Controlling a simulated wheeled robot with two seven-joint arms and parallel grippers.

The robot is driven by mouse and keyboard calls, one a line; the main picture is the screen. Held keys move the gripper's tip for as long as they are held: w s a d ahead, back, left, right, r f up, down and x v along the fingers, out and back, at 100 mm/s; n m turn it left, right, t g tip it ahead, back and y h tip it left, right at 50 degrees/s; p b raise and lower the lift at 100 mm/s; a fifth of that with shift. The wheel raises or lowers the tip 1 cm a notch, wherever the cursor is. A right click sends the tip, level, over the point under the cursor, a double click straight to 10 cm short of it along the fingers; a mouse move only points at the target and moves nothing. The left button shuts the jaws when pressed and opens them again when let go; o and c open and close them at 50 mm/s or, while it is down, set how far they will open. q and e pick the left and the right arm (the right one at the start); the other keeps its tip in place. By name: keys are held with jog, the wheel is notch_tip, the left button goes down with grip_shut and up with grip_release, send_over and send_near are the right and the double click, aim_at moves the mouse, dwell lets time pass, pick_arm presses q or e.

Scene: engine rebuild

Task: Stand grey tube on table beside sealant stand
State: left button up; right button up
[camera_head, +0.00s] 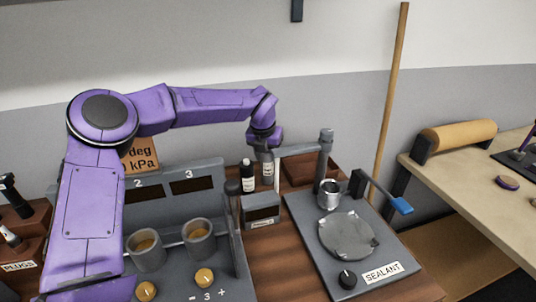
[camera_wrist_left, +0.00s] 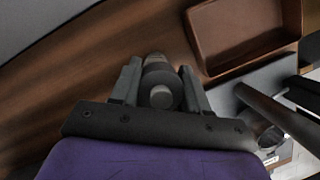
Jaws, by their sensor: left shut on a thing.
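The grey tube (camera_wrist_left: 160,84) shows nearly end-on in the left wrist view, between the two fingers of my left gripper (camera_wrist_left: 161,88). In the head view my left gripper (camera_head: 264,148) points down behind the small grey display box, shut on the tube (camera_head: 267,170), which has a pale label. The tube looks about upright; I cannot tell whether its base touches the table. The sealant stand (camera_head: 300,222), a grey board with a SEALANT label, lies to the right of the tube. My right gripper is not in view.
A dark labelled bottle (camera_head: 247,176) stands close left of the held tube. A grey post (camera_head: 325,155) with a crossbar rises at the stand's back. A brown tray (camera_wrist_left: 200,42) sits behind it. Bare wooden table (camera_wrist_left: 85,70) shows left of the gripper in the wrist view.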

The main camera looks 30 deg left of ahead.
pick_arm(q)
jog(key=shift+f, duration=0.15)
jog(key=o, duration=1.2)
jog(key=shift+w+f, duration=0.1)
jog(key=shift+w, duration=0.1)
jog(key=shift+s+r, duration=0.1)
jog(key=shift+r, duration=0.2)
jog(key=b+v, duration=0.1)
jog(key=v, duration=1.1)
